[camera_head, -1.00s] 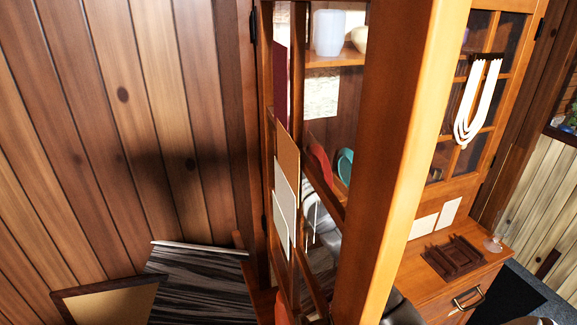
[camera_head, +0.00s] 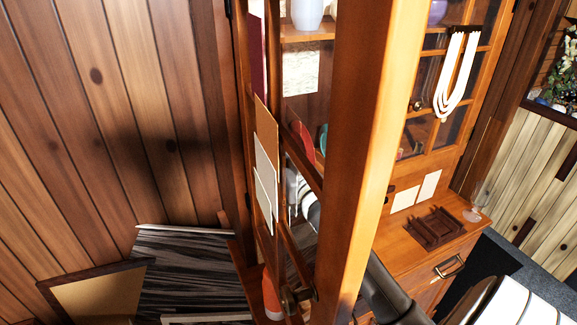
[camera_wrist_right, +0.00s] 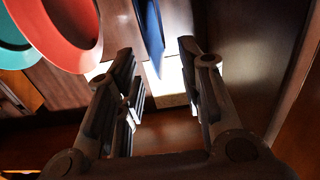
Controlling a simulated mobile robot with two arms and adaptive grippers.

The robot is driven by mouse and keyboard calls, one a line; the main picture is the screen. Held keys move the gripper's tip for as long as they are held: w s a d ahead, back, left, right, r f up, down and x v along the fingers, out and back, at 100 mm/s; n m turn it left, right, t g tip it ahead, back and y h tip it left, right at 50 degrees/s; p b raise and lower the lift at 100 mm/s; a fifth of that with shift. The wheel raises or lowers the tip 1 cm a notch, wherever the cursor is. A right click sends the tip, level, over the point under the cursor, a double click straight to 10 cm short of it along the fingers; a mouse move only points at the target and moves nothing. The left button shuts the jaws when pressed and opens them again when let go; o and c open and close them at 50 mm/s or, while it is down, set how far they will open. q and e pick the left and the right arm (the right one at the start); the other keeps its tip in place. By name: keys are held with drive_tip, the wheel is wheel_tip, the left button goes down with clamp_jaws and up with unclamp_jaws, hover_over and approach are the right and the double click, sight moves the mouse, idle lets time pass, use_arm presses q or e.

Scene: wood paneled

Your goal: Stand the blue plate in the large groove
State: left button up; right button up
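The blue plate (camera_wrist_right: 150,35) shows in the right wrist view, seen nearly edge-on. My right gripper (camera_wrist_right: 158,72) is open, with its fingers to the left and right of the plate's lower part; I cannot tell whether they touch it. In the head view the blue plate cannot be made out. A dark brown wooden rack (camera_head: 434,228) lies on the cabinet's counter; its grooves are too small to tell apart. My left gripper is not in view.
A red plate (camera_wrist_right: 68,28) and a teal plate (camera_wrist_right: 12,45) are left of my right gripper. In the head view, an open glazed door (camera_head: 350,150) crosses the middle. A clear glass (camera_head: 475,208) stands right of the rack.

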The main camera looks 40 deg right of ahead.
drive_tip(key=shift+v, duration=2.15)
